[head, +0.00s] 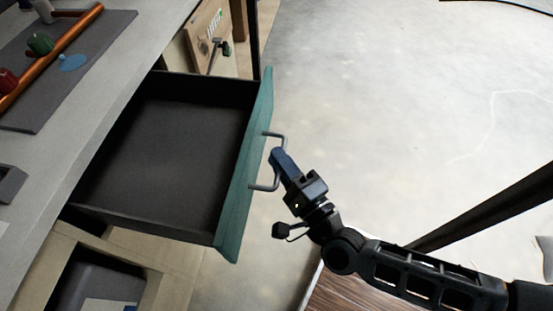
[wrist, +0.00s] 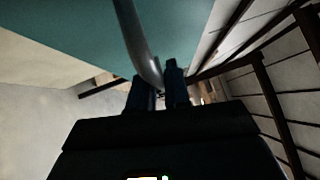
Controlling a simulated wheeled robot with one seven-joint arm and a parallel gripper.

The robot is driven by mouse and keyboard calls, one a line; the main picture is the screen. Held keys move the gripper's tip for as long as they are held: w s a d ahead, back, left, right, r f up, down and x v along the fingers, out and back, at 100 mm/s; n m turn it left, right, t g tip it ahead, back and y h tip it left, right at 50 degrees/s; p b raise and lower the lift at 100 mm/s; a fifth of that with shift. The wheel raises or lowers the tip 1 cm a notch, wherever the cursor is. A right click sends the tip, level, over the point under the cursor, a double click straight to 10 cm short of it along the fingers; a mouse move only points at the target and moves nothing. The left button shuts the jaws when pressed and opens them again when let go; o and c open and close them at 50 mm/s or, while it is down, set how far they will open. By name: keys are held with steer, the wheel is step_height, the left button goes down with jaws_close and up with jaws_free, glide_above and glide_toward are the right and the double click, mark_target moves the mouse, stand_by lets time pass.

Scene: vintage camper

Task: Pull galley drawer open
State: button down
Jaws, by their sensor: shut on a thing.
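The galley drawer (head: 170,140) with a teal front (head: 246,170) stands pulled far out from under the grey counter in the head view. Its dark inside is empty. A metal bar handle (head: 271,134) is on the outer face of the front. My gripper (head: 278,158) is shut on this handle, reaching it from the lower right. In the wrist view the handle (wrist: 138,45) runs down between the two fingers (wrist: 158,90), with the teal front (wrist: 90,35) behind it. The fingers hide part of the handle.
The grey counter (head: 95,95) holds a dark mat (head: 75,85) with an orange rod, a green piece and a red piece. Below the drawer is an open compartment with a grey bin (head: 90,285).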

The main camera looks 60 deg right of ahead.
steer(key=c, duration=1.2)
jaws_free()
steer(key=b+v, duration=0.1)
steer(key=v, duration=0.6)
steer(key=shift+s+a, duration=0.2)
steer(key=shift+s, duration=0.15)
steer(key=s+a+r+n+g+y, duration=0.1)
steer(key=s+r+n+y, duration=0.3)
steer(key=n, duration=0.8)
steer(key=s+a+r+n+g+y, duration=0.1)
steer(key=s+a+r+n+y, duration=0.2)
steer(key=r+n, duration=0.5)
steer(key=s+n+y+p, duration=0.1)
steer(key=n+y, duration=0.1)
steer(key=n, duration=0.3)
steer(key=shift+a+g, duration=0.25)
steer(key=shift+g, duration=0.05)
